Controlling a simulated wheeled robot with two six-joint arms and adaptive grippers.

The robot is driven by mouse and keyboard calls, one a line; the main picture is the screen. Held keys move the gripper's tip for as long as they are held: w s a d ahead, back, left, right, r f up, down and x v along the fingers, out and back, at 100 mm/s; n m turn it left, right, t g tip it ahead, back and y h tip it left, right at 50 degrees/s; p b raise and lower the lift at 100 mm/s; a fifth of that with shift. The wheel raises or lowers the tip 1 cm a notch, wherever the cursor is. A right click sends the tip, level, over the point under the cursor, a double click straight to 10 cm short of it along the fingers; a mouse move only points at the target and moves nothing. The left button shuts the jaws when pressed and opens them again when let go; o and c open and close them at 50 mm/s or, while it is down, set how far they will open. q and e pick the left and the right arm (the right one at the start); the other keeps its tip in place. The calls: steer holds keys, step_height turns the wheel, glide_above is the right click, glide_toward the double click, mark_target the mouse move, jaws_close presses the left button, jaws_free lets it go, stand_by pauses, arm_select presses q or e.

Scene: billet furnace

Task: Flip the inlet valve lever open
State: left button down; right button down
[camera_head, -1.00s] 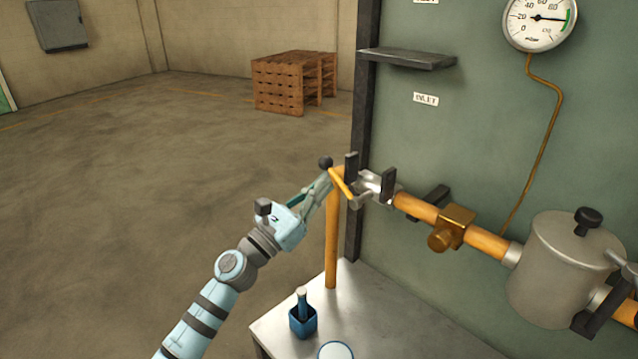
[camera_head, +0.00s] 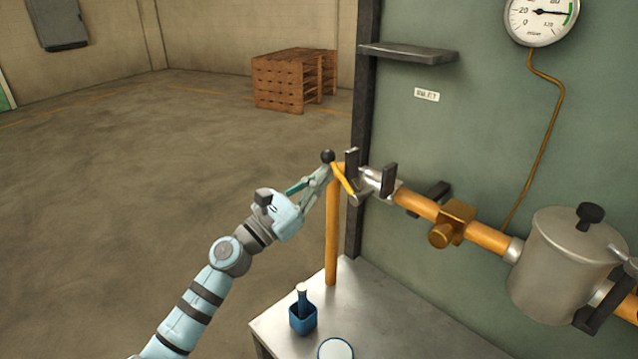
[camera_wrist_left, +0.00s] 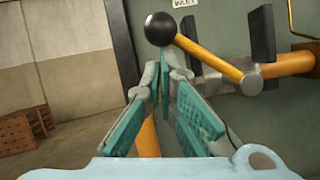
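The inlet valve lever (camera_head: 344,181) is a yellow bar with a black ball knob (camera_head: 327,157) at its upper left end. Its lower right end meets a grey pivot (camera_head: 359,199) on the pipe, below the INLET label (camera_head: 426,95). My left gripper (camera_head: 325,174) is just below the knob. In the left wrist view its fingertips (camera_wrist_left: 163,78) come together and appear shut, with nothing visible between them. The knob (camera_wrist_left: 161,29) is just above the tips, and the bar slants down right from it. Whether the tips touch the lever is unclear. My right gripper is not in view.
Dark upright plates (camera_head: 389,180) flank the pipe near the lever. A yellow upright pipe (camera_head: 332,240) stands below it. A blue cup (camera_head: 303,318) sits on the table (camera_head: 390,320). A grey canister (camera_head: 560,265) and gauge (camera_head: 540,14) are at the right. Floor to the left is clear.

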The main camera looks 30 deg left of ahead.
mark_target(346, 153)
arm_select(q)
steer(key=shift+s+d+r+m+g+h+b, duration=0.25)
steer(key=shift+r+m+g+h, duration=0.4)
steer(key=shift+m, duration=0.95)
steer(key=shift+d+r+m+g+h+b, duration=0.25)
steer(key=shift+d+r+m+g+h, duration=0.4)
steer(key=shift+m, duration=0.95)
steer(key=shift+s+d+r+m+g+h+b, duration=0.3)
steer(key=shift+r+m, duration=0.55)
steer(key=shift+m, duration=0.75)
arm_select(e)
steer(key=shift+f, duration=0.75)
arm_select(q)
steer(key=shift+w, duration=0.15)
